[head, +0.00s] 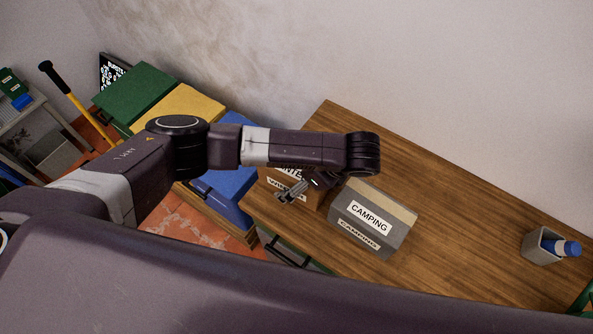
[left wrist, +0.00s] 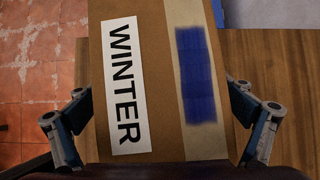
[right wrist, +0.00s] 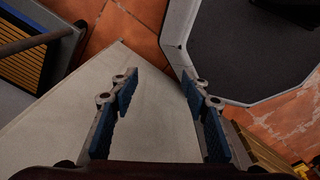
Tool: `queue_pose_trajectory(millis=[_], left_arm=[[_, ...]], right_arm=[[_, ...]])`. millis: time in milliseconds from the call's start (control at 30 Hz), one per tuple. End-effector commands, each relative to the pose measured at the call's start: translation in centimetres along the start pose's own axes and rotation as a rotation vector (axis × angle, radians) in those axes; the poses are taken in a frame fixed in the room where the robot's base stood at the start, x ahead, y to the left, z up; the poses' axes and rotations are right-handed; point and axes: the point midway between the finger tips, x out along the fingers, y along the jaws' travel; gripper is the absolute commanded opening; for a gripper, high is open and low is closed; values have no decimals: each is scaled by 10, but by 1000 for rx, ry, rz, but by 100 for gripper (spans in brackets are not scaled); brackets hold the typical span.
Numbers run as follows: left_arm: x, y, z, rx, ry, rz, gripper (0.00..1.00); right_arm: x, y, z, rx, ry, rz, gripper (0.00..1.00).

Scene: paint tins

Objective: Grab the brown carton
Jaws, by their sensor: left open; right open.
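The brown carton (head: 275,174) stands on the wooden table, partly hidden behind my left arm in the head view. In the left wrist view the carton (left wrist: 150,30) shows a white WINTER label, a tape strip and a blue patch. My left gripper (head: 289,193) is at the carton. In the left wrist view my left gripper (left wrist: 160,125) is open, with one finger on each side of the carton and gaps visible beside it. My right gripper (right wrist: 160,115) is open and empty in the right wrist view, over a pale flat surface, away from the carton.
A grey CAMPING box (head: 372,218) stands close to the right of the carton on the wooden table (head: 450,225). A grey cup (head: 541,247) with a blue item is farther right. Green, yellow and blue boxes (head: 190,108) are at the left. The table's middle is clear.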

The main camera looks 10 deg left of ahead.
Motion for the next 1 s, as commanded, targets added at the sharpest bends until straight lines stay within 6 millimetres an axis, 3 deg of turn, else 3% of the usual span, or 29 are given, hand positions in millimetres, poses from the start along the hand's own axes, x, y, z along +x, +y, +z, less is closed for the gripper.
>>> queue_pose_trajectory(millis=[100,633,967,1000], left_arm=[[0,0,0,0,0,0,96],[1,1,-1,2,1,2,38],[-2,1,0,1,1,1,38],[-4,0,2,1,1,1,31]], right_arm=[[0,-7,-2,3,2,-8,43],[0,0,-1,-1,1,0,43],[1,2,0,-2,1,2,43],[1,2,0,-2,1,2,43]])
